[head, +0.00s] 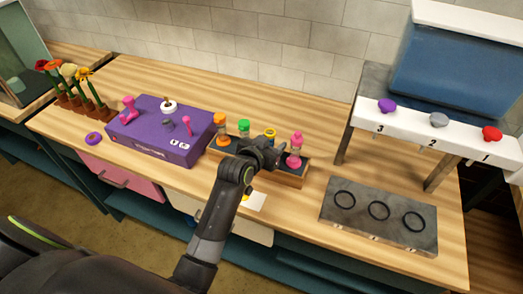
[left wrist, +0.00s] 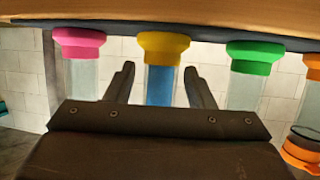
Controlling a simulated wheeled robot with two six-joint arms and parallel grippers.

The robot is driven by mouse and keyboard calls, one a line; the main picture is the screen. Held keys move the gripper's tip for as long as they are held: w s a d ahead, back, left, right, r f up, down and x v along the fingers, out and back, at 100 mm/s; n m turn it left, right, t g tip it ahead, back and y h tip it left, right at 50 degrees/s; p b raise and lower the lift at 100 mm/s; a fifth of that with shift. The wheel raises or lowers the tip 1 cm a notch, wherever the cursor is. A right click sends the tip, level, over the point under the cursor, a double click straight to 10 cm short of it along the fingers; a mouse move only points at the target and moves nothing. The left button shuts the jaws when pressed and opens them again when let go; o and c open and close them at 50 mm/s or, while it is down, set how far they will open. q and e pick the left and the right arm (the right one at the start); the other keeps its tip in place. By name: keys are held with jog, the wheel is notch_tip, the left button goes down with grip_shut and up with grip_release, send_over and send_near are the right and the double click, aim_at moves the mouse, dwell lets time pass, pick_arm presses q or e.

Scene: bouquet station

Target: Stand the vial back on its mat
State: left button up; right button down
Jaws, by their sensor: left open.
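In the left wrist view the picture is inverted. There the open left gripper (left wrist: 159,82) has a finger on each side of the yellow-capped vial (left wrist: 160,85), which holds blue liquid. I cannot tell which surface is the vial's mat.
A purple box (head: 150,147) with pink items stands left of the tray. Flowers (head: 72,78) stand at the far left. A dark plate (head: 360,232) with three black rings lies right, before a stand with purple, grey and red knobs. A white card (head: 257,201) lies in front.

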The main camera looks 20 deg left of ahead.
pick_arm(q)
jog(key=b+v, duration=0.1)
jog(key=v, duration=1)
jog(key=shift+s, duration=0.25)
jog(key=shift+r, duration=0.1)
